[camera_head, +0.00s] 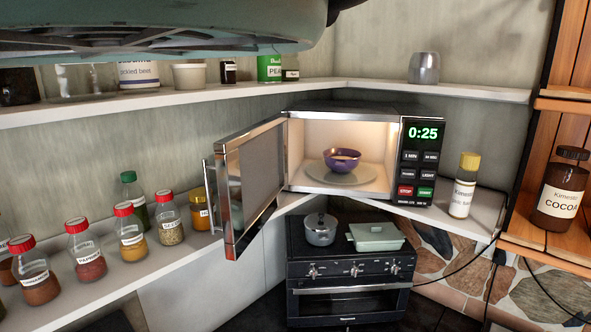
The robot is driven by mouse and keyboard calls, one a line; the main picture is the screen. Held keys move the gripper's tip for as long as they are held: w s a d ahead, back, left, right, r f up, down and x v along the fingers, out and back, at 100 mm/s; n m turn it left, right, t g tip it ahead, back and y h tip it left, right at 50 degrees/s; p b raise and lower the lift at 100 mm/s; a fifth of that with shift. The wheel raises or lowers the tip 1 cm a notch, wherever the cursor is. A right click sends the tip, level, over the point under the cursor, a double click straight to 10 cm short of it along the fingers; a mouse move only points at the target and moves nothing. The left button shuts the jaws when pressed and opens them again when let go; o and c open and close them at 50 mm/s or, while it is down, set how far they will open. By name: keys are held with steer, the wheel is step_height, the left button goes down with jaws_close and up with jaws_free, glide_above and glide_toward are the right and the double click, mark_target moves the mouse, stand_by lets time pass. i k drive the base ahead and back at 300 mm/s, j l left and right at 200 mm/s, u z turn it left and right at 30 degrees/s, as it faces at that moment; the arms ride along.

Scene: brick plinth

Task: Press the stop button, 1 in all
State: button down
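The microwave (343,109) stands in the corner on the white counter, its door (252,185) swung wide open to the left. Its control panel (419,160) is on the right side, with a green display (422,132) reading 0:25. The red stop button (405,191) is at the panel's lower left, beside the green start button (426,191). Nothing covers the stop button. Inside the lit cavity, a purple bowl (342,160) with brownish contents sits on the turntable plate (338,174). My gripper is not in view.
Spice jars (87,250) with red lids line the left counter. A yellow-capped bottle (463,185) stands right of the microwave, and a cocoa jar (560,190) on the wooden shelf at right. Below is a stove (350,272) with a pot (320,229). A large teal-grey object (180,25) fills the top left.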

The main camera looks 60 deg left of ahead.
mark_target(403, 190)
steer(key=i+j+u, duration=0.1)
steer(key=u, duration=0.3)
steer(key=i+u, duration=0.15)
steer(key=u, duration=0.25)
steer(key=i+u, duration=0.15)
steer(key=u, duration=0.25)
steer(key=i+u, duration=0.15)
steer(key=u, duration=0.25)
